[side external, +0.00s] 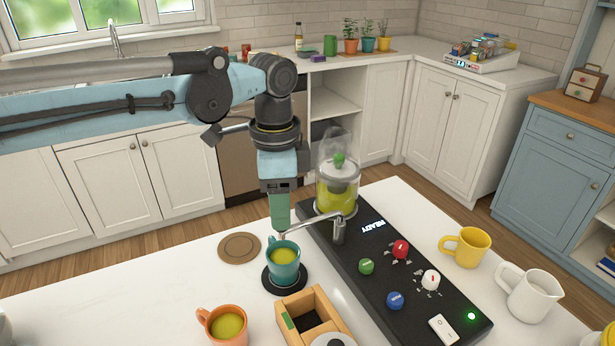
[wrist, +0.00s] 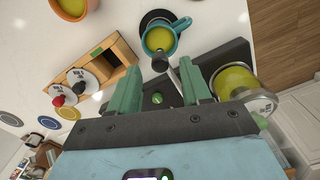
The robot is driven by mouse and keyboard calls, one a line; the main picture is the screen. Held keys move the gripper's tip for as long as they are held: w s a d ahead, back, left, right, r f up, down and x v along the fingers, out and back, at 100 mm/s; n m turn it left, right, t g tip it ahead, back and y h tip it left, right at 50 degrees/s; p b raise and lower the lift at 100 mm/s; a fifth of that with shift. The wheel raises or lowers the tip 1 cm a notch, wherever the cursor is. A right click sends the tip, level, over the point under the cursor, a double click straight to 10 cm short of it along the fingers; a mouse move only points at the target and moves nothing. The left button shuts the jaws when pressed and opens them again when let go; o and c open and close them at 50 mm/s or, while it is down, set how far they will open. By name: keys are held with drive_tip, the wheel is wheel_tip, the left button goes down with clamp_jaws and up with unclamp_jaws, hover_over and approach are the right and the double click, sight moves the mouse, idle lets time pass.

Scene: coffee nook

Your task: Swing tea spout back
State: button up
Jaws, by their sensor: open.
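The metal tea spout (side external: 310,222) runs from its short post (side external: 338,232) on the black tea machine (side external: 395,270) out to the left. Its tip is over the teal mug (side external: 284,256), which holds yellow-green tea and stands on a round black coaster (side external: 270,282). My gripper (side external: 279,228) points down just above the mug, near the spout's outer end. In the wrist view its two green fingers (wrist: 159,68) are apart, with the spout's dark tip (wrist: 160,63) showing between them. Whether a finger touches the spout I cannot tell.
A glass tea tank (side external: 338,190) stands at the machine's back. An orange mug (side external: 224,326) and a wooden box (side external: 308,316) are at the front. A yellow mug (side external: 466,247) and white pitcher (side external: 528,294) stand right. A cork coaster (side external: 239,248) lies left of the mug.

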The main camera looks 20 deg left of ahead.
drive_tip(key=shift+f, duration=1.25)
drive_tip(key=shift+c, duration=0.2)
clamp_jaws()
